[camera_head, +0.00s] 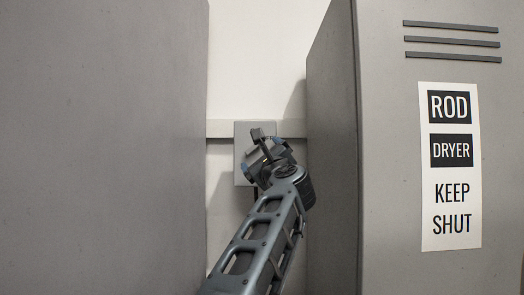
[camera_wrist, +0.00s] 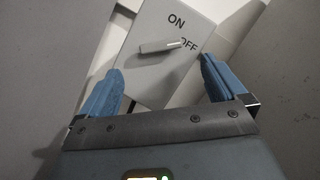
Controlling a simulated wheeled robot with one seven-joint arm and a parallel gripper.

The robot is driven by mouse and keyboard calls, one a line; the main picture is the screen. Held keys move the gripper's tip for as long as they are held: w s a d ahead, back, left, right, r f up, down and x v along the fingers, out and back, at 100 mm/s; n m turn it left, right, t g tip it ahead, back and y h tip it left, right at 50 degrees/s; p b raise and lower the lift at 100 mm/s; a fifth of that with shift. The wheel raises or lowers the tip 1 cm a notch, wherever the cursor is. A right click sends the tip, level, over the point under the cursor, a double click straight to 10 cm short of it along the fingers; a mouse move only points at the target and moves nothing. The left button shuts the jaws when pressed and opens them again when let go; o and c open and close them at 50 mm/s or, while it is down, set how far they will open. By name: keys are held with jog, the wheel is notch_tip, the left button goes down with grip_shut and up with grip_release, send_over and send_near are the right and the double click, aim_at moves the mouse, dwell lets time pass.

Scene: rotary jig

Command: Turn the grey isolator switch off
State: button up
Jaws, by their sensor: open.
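The grey isolator switch box (camera_head: 241,165) is on the back wall in the gap between two grey cabinets, partly hidden by my gripper in the head view. In the wrist view its face (camera_wrist: 150,75) shows tilted, with ON above and OFF to the right. Its grey handle (camera_wrist: 160,46) lies roughly crosswise, its right end beside the OFF label and overlapping it. My gripper (camera_wrist: 163,68) is open, its blue fingers spread either side of the box's lower part, with the handle beyond the fingertips. No contact shows. In the head view my gripper (camera_head: 262,152) is in front of the box.
A tall cabinet (camera_head: 105,150) fills the left, and a cabinet marked ROD DRYER KEEP SHUT (camera_head: 390,200) stands at the right. The gap between them is narrow, with my arm inside it. A pale rail (camera_head: 220,129) runs along the wall behind the box.

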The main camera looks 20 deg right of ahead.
aim_at(255, 147)
jog(key=shift+p+x, duration=1)
jog(key=shift+x, duration=2.8)
jog(key=c, duration=1.1)
